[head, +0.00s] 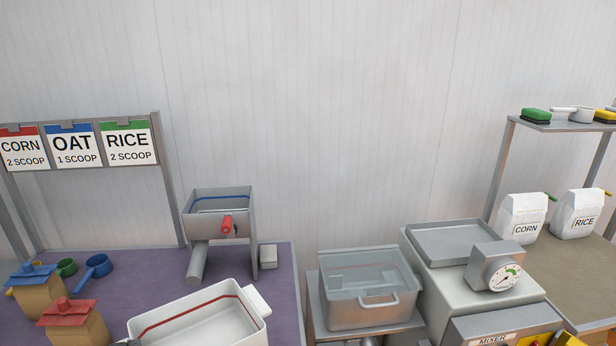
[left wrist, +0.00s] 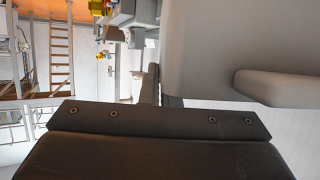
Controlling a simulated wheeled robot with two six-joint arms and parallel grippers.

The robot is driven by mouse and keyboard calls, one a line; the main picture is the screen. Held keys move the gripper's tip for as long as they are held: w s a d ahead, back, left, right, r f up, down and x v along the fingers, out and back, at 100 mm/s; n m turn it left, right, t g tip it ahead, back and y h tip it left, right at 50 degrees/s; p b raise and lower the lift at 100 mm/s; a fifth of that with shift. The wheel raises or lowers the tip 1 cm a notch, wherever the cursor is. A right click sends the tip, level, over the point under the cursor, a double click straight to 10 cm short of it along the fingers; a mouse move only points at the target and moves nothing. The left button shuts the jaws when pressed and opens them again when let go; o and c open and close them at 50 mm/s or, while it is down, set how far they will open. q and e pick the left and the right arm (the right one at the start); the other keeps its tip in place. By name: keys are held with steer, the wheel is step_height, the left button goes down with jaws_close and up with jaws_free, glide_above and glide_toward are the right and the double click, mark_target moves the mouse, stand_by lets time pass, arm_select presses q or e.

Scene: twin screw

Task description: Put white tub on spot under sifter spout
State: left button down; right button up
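The white tub (head: 252,326) is at the bottom of the head view, with a red line around its inside and a tab at its right end. Its lower part is cut off, so I cannot tell whether it rests on the purple table or is held. The grey sifter (head: 243,240) stands behind it, with a red knob and a spout (head: 196,263) pointing down at the left. The spot under the spout is not clearly visible. A dark part of my left gripper (left wrist: 155,122) fills the lower left wrist view beside a large pale surface. Its fingertips are hidden. My right gripper is not in view.
The purple table (head: 140,275) carries bags with red and blue tops and scoops at left. A small grey block (head: 268,257) is right of the sifter. A clear-lidded metal box (head: 365,290) and a mixer (head: 470,290) stand further right, beyond a gap.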

arm_select(q)
step_height(320, 180, down, 10)
steer(key=b, duration=0.9)
steer(key=shift+a, duration=0.1)
